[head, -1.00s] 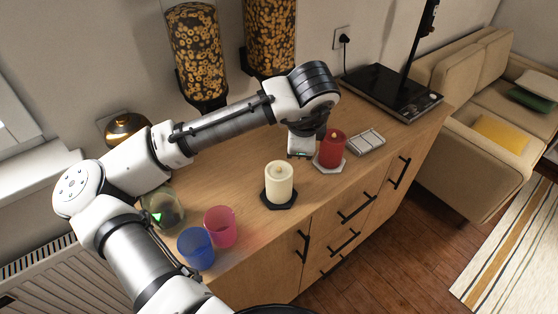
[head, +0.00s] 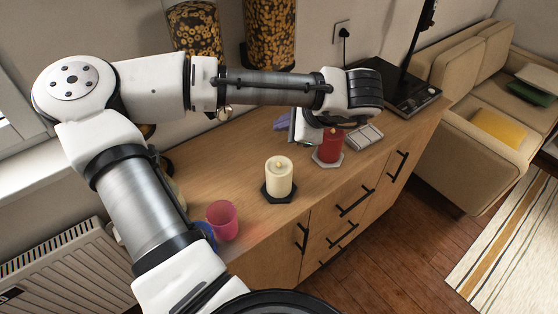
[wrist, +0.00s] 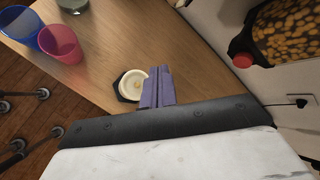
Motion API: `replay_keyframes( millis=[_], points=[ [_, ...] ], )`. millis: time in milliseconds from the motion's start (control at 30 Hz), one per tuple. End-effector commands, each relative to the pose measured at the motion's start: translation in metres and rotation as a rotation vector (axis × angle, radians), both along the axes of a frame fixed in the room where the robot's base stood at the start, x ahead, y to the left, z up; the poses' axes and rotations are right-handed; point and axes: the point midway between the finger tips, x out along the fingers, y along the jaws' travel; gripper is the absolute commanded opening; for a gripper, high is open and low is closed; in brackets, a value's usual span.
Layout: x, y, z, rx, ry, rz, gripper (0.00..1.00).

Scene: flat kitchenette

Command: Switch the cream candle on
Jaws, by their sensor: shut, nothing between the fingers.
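The cream candle (head: 279,178) stands upright on a dark hexagonal base (head: 266,195) on the wooden sideboard. A small yellowish tip shows at its top; I cannot tell whether it is lit. In the wrist view the cream candle (wrist: 131,84) is seen from above, its right edge partly hidden behind my fingers. My gripper (wrist: 157,86) has purple-grey fingers, shut with nothing between them. In the head view my gripper (head: 282,122) is behind the cream candle and left of the red candle, apart from the cream candle.
The red candle (head: 330,148) stands on a pale base (head: 341,158) close to my wrist. A pink cup (head: 222,219) and a blue cup (head: 207,236) stand at the front left. Cereal dispensers (head: 270,35) hang behind my arm. The sideboard (head: 235,170) is clear left of the cream candle.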

Motion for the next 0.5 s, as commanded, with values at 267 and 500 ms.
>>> replay_keyframes(
  millis=[267, 500],
  points=[
    [0.000, 0.000, -0.016, 0.001, 0.002, -0.001, 0.00],
    [0.000, 0.000, -0.048, 0.000, 0.001, -0.001, 0.00]
  ],
)
